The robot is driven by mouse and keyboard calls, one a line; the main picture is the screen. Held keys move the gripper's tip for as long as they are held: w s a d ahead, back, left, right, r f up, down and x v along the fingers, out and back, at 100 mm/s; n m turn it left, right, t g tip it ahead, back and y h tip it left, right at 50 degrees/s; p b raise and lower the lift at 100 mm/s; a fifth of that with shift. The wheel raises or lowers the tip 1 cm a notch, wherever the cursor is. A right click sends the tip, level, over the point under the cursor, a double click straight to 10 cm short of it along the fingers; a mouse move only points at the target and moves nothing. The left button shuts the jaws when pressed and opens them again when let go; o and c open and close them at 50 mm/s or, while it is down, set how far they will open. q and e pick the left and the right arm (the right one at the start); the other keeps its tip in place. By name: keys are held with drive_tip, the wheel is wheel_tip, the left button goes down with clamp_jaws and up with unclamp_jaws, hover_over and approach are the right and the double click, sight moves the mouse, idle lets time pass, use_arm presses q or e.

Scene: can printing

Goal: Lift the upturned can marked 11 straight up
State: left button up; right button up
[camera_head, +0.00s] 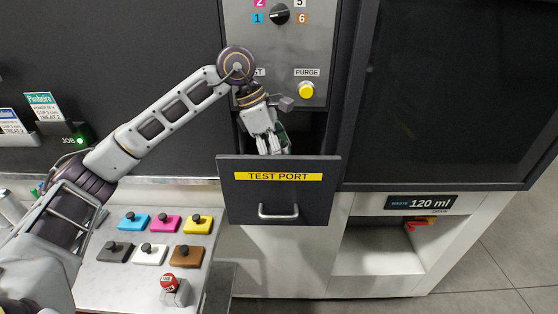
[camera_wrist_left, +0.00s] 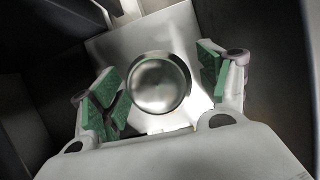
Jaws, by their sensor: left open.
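In the left wrist view, the can (camera_wrist_left: 158,84) shows as a round, shiny metal end between the two green-padded fingers of my left gripper (camera_wrist_left: 160,92). No mark 11 is readable on it. The fingers are open, one on each side of the can, with a gap visible on both sides. In the head view, my left gripper (camera_head: 270,143) reaches down into the open test port drawer (camera_head: 310,195). The can is hidden there behind the gripper and the drawer front. My right gripper is in neither view.
The drawer walls (camera_wrist_left: 38,118) stand close around the gripper. A purge button (camera_head: 307,91) and a dial (camera_head: 280,14) are on the panel above. Several coloured blocks with black knobs (camera_head: 165,223) and a red-topped button (camera_head: 168,283) sit on the counter at left.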

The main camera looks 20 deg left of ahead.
use_arm(q)
drive_tip(key=c, duration=0.7)
drive_tip(key=shift+c, duration=0.6)
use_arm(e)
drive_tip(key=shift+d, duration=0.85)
use_arm(q)
drive_tip(key=shift+r, duration=1.05)
wheel_tip(320, 180, up, 7)
drive_tip(key=shift+b, duration=0.3)
drive_tip(key=shift+r, duration=0.5)
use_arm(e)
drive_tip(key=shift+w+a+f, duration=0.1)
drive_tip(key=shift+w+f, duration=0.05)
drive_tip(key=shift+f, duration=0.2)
